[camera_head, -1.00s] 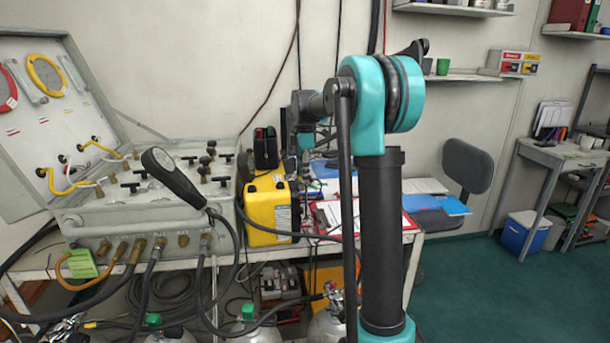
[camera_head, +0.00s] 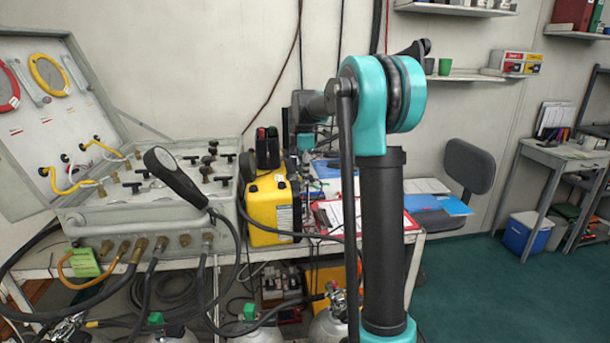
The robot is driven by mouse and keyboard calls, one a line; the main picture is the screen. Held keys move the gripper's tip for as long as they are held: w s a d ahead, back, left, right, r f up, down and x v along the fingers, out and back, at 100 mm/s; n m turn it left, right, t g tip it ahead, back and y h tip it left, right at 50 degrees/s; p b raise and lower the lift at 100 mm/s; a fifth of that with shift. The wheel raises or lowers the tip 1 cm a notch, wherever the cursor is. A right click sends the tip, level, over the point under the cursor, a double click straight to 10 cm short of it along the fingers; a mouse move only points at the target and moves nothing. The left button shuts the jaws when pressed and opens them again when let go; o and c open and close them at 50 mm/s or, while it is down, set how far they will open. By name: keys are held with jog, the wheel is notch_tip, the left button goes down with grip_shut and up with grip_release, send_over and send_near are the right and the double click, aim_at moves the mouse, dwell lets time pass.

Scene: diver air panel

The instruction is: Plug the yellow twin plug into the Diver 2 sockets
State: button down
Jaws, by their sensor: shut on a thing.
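Hoses hang along the table front.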

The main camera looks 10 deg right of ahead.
jog(key=shift+a, duration=0.15)
jog(key=c, duration=1.1)
grip_release()
